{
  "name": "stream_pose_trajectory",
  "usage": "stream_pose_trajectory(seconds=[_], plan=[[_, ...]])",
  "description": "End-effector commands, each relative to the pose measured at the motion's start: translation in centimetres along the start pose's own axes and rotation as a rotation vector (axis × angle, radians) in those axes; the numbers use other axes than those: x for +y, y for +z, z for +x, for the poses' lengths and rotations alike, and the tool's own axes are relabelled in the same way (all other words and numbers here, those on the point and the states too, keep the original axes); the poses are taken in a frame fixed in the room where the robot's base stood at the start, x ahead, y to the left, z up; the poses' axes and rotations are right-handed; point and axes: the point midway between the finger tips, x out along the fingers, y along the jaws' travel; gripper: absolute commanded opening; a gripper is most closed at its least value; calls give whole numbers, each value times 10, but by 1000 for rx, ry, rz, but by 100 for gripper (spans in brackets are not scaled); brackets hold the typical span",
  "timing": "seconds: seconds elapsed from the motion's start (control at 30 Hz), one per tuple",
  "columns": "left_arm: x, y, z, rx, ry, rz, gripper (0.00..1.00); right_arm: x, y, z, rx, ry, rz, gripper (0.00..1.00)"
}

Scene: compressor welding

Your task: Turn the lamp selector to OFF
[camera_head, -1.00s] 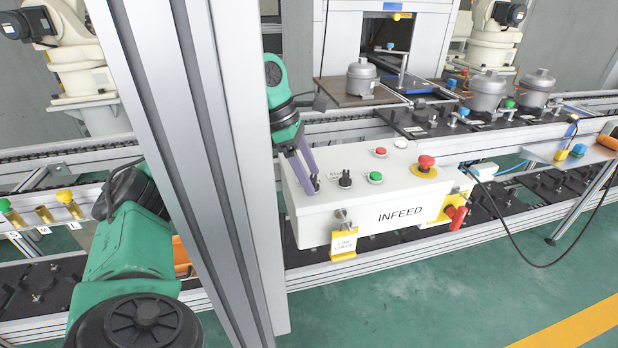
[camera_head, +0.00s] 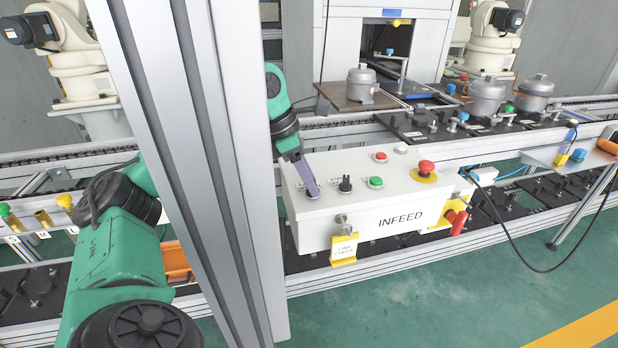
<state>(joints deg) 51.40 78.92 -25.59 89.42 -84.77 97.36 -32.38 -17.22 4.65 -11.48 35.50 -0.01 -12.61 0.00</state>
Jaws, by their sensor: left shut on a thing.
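The white INFEED control box (camera_head: 362,232) stands in the middle of the head view. Two black selector knobs are on its top: one at the left end (camera_head: 313,194), mostly covered by my gripper, and an uncovered one (camera_head: 345,184) to its right. The small labels are too blurred to tell which is the lamp selector. My left gripper (camera_head: 312,190) points down from above, its purple fingers shut on the left-end knob. The fingers show nearly edge-on, so the knob's pointer direction is hidden. My right gripper is out of view.
A red button (camera_head: 380,157), a green button (camera_head: 376,181) and a red emergency stop (camera_head: 426,167) sit on the same box. A yellow tag (camera_head: 344,249) hangs in front. A thick aluminium post (camera_head: 205,160) stands before my left arm.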

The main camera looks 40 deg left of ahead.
Motion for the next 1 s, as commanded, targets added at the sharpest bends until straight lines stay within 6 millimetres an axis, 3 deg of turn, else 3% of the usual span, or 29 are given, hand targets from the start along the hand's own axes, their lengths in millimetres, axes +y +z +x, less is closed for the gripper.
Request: stream_pose_trajectory(seconds=[0.5, 1.0], plan=[[-4, 1, 0, 3, 152, -366, 0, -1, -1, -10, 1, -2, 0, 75], [-4, 1, 1, 1, 197, -478, 0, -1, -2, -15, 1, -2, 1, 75]])
